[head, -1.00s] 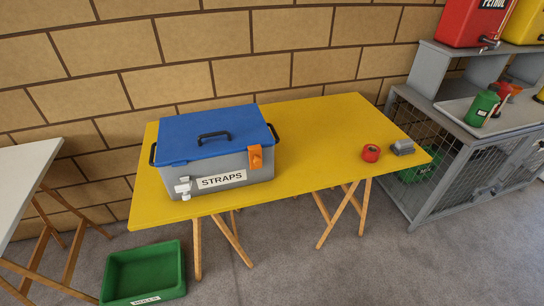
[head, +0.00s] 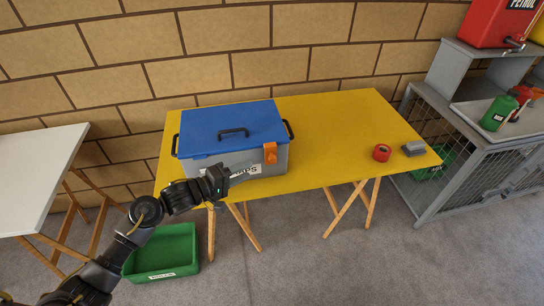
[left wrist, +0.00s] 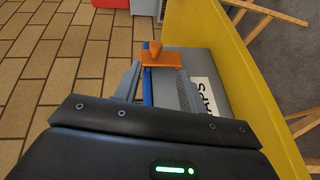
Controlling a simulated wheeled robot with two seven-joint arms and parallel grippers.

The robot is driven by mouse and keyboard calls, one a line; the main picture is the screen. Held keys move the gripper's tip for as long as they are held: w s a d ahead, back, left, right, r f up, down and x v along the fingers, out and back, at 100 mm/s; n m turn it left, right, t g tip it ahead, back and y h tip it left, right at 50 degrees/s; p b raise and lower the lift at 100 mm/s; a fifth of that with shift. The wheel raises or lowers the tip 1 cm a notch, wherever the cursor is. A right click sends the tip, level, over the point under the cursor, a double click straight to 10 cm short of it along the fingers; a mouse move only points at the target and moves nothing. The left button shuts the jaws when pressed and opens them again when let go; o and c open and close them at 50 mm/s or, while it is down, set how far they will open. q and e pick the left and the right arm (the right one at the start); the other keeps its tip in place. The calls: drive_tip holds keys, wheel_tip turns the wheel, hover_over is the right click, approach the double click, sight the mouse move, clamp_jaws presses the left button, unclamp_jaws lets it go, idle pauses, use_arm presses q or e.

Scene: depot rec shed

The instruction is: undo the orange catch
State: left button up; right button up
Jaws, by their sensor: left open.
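The grey box (head: 277,163) with a blue lid (head: 205,129) stands on the yellow table (head: 330,134); the lid is down. The orange catch (head: 270,153) sits at the right part of the box front, across the lid edge. My left gripper (head: 242,174) is in front of the box, left of the orange catch, and covers part of the STRAPS label. In the left wrist view the gripper (left wrist: 157,80) is open, and the orange catch (left wrist: 162,59) shows ahead, just beyond the fingertips; I see no clear contact. The right gripper is out of view.
A red tape roll (head: 382,153) and a small grey object (head: 414,149) lie on the table's right end. A green crate (head: 163,250) is on the floor below my left arm. A white table (head: 38,170) stands left, a grey cage bench (head: 462,165) right.

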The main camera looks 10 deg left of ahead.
sight(272, 161)
use_arm(q)
drive_tip(key=x, duration=0.7)
drive_tip(key=p+x, duration=0.1)
drive_tip(key=x, duration=0.3)
drive_tip(key=shift+s+d+r, duration=0.1)
drive_tip(key=shift+d+r, duration=0.05)
drive_tip(key=shift+r, duration=0.2)
drive_tip(key=shift+h, duration=0.3)
drive_tip(key=shift+c, duration=0.3)
clamp_jaws()
